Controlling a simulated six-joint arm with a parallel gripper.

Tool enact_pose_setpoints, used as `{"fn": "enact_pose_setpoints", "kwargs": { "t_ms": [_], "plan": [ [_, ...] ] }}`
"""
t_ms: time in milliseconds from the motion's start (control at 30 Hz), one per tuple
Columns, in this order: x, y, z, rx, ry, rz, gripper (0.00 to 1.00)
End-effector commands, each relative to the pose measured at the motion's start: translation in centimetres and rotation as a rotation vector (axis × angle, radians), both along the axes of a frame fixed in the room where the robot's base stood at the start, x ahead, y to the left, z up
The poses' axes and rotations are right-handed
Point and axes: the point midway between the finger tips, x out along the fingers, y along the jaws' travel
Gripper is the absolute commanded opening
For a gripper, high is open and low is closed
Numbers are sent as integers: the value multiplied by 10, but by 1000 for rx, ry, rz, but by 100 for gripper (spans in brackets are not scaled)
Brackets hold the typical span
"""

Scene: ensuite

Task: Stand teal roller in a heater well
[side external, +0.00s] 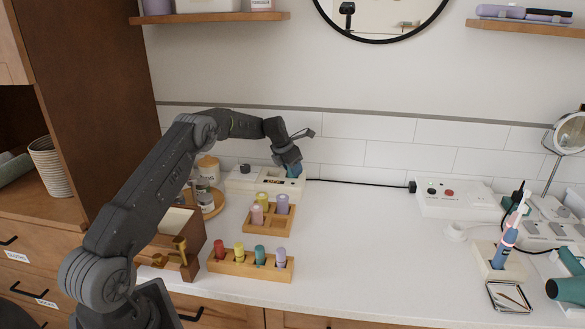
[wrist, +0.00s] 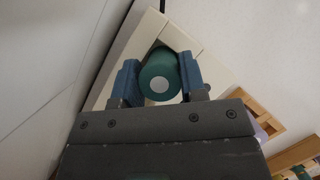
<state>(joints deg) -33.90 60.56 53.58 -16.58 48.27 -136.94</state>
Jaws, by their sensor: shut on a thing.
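My gripper (wrist: 158,82) is shut on a teal roller (wrist: 160,75), held between its two blue fingers; its pale-centred end faces the wrist camera. In the side external view my gripper (side external: 291,170) is low over the right part of the cream heater (side external: 240,183) at the back of the counter. The fingers hide most of the roller there. The heater's cream top surrounds the roller in the wrist view; I cannot tell whether its lower end is inside a well. Another teal roller (side external: 260,254) stands in the front wooden rack (side external: 225,268).
The front rack also holds red, yellow and purple rollers. A second wooden rack (side external: 270,224) holds yellow, pink and purple ones. Jars (side external: 205,190) stand left of the heater. A black cord (side external: 360,183) runs right along the wall. The middle counter (side external: 370,245) is clear.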

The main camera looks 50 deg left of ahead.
Motion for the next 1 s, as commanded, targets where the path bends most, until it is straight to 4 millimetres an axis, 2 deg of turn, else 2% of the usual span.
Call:
{"fn": "enact_pose_setpoints", "kwargs": {
  "t_ms": [333, 367, 600, 867, 1000],
  "plan": [
    [0, 0, -3, 0, -1, -1, 15],
    [0, 0, -3, 0, -1, -1, 41],
    [0, 0, -3, 0, -1, -1, 64],
    [0, 0, -1, 1, -2, -1, 64],
    [-4, 1, 12, 2, -3, 1, 64]
  ]
}}
